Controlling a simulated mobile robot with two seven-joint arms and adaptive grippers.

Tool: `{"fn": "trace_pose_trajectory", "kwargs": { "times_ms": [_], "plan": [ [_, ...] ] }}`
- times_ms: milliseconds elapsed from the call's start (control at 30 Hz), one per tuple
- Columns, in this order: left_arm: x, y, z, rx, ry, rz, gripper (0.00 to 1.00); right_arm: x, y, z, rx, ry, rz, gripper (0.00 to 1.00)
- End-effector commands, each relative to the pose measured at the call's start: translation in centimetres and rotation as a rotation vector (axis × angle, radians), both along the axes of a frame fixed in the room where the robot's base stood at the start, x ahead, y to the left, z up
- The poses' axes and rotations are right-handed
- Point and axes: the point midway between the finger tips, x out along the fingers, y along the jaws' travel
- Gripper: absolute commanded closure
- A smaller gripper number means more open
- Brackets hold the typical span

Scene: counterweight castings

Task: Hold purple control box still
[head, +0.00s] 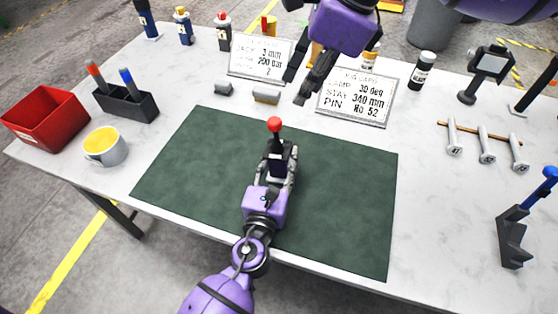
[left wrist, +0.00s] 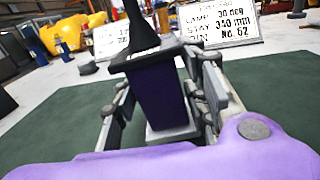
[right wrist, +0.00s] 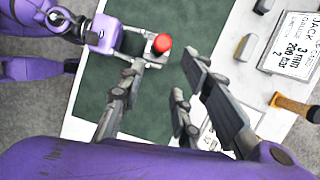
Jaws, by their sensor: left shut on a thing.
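The purple control box (left wrist: 158,100) stands upright on the green mat (head: 340,200), with a dark top and a black lever. The lever's red knob (head: 274,124) shows in the head view and in the right wrist view (right wrist: 162,43). My left gripper (head: 277,170) is shut on the box, one finger on each side, as the left wrist view (left wrist: 165,105) shows. My right gripper (head: 304,85) is open and empty above the back of the table, near the signs. In the right wrist view its fingers (right wrist: 165,75) are wide apart, with the knob beyond them.
Two printed signs (head: 357,98) stand behind the mat, with small grey blocks (head: 266,96) before them. A red bin (head: 45,117), a yellow-filled cup (head: 105,146) and a pen holder (head: 127,104) are at left. Bolts (head: 487,150) and a blue-handled tool (head: 515,235) are at right.

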Motion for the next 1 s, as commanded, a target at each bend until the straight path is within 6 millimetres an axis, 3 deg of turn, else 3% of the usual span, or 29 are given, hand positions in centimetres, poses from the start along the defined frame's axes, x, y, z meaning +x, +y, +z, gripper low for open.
{"fn": "trace_pose_trajectory", "kwargs": {
  "times_ms": [167, 367, 400, 700, 1000],
  "plan": [
    [0.0, 0.2, -0.3, 0.002, 0.005, 0.004, 1.00, 0.0, 0.0, -0.1, 0.000, 0.001, 0.000, 0.70],
    [0.0, 0.2, -0.4, 0.002, 0.006, 0.004, 1.00, -0.9, -0.1, -1.3, 0.036, 0.076, -0.027, 0.96],
    [0.0, 0.2, -0.4, 0.002, 0.006, 0.005, 1.00, -1.4, -0.1, -1.9, 0.056, 0.118, -0.042, 1.00],
    [-0.1, 0.3, -0.5, 0.003, 0.008, 0.006, 1.00, -6.7, -0.4, -6.6, 0.343, 0.638, -0.277, 1.00],
    [-0.1, 0.3, -0.6, 0.003, 0.010, 0.006, 1.00, -8.0, -2.5, -8.4, 0.664, 1.123, -0.603, 1.00]
  ]
}}
